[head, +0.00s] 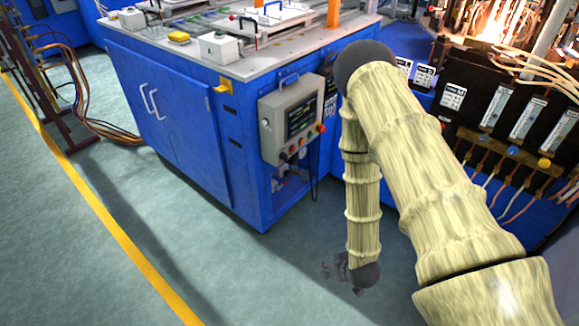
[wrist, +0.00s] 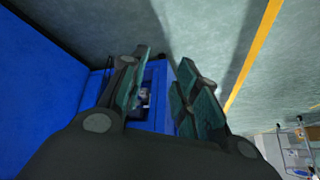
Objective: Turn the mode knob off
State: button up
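A grey control box (head: 290,122) with a dark screen hangs on the side of the blue cabinet in the head view. A round pale knob (head: 265,124) sits on its left face, and small red and orange buttons line the screen's edge. I cannot tell which control is the mode knob. My gripper (head: 336,269) is low over the floor, right of and below the box, clear of it. In the wrist view my gripper (wrist: 165,68) is open, with nothing between its green-padded fingers. The control box cannot be made out in the wrist view.
The blue cabinet (head: 170,120) carries a grey worktop. Pipe fittings (head: 290,165) and a hanging dark cable sit below the box. A burner machine with flowmeters (head: 528,118) stands at the right. The floor (head: 130,215) with a yellow line is open at the left.

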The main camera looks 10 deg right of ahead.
jog(key=w+d+r+n+t+y+b, duration=0.1)
jog(key=w+r+t+y+b, duration=0.15)
jog(key=w, duration=0.75)
jog(key=w+r+n+t+y+b, duration=0.1)
jog(key=w+t+b, duration=0.2)
jog(key=w, duration=0.8)
jog(key=n+t+y+b, duration=0.3)
jog(key=n+y+b, duration=0.1)
jog(key=n+y, duration=0.15)
send_near(287, 157)
jog(key=shift+m+g, duration=0.25)
jog(key=shift+m, duration=0.1)
jog(key=x, duration=0.8)
jog(key=shift+w, duration=0.35)
grip_shut()
